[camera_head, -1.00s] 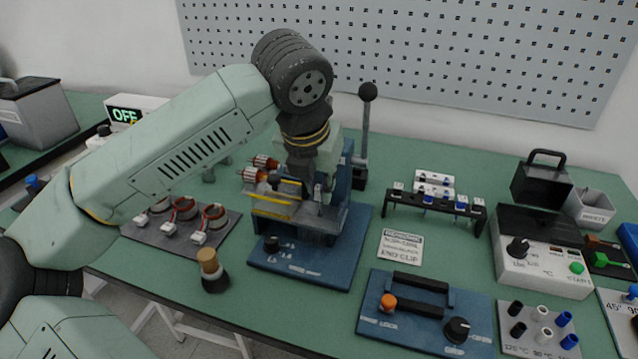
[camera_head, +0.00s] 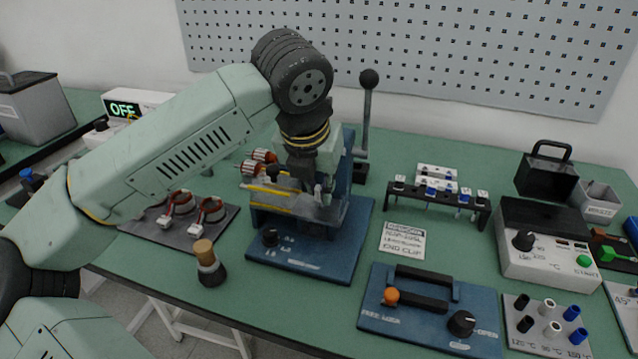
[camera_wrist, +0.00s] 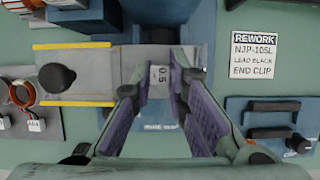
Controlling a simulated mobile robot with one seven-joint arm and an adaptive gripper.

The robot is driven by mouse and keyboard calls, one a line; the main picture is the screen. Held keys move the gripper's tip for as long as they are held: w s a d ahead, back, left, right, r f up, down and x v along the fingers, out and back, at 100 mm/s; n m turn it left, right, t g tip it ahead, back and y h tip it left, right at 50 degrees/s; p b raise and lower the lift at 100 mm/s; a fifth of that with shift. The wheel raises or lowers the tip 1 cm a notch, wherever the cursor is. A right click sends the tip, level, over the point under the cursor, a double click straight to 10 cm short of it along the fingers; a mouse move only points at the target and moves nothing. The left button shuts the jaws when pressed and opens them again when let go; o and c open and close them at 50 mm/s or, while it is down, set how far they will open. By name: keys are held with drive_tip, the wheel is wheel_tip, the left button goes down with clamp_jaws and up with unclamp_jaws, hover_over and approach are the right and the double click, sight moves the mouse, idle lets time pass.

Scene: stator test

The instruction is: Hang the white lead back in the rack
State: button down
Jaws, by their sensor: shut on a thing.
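My gripper (camera_head: 318,188) points down over the blue-based press fixture (camera_head: 310,255), at its grey-and-yellow bed. In the wrist view its two purple-padded fingers (camera_wrist: 153,92) are on either side of a small pale piece marked 0.5, which appears to be the white lead (camera_wrist: 160,75). Its lower part is hidden, and I cannot tell whether it touches the bed. The black rack (camera_head: 440,206) stands to the right of the fixture, with white-topped and blue-topped leads hanging in it. The leads' lower ends are hard to make out.
A lever with a black knob (camera_head: 369,80) rises behind the fixture. A REWORK card (camera_head: 402,241) lies before the rack, and a blue panel with knobs (camera_head: 430,312) is nearer. A wooden-topped bottle (camera_head: 208,262) stands left. Green bench is clear around the card.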

idle(0.3)
drive_tip(key=shift+f+b, duration=0.95)
drive_tip(key=shift+b, duration=0.15)
drive_tip(key=c, duration=1.5)
unclamp_jaws()
drive_tip(key=shift+r, duration=0.1)
drive_tip(key=v, duration=1.2)
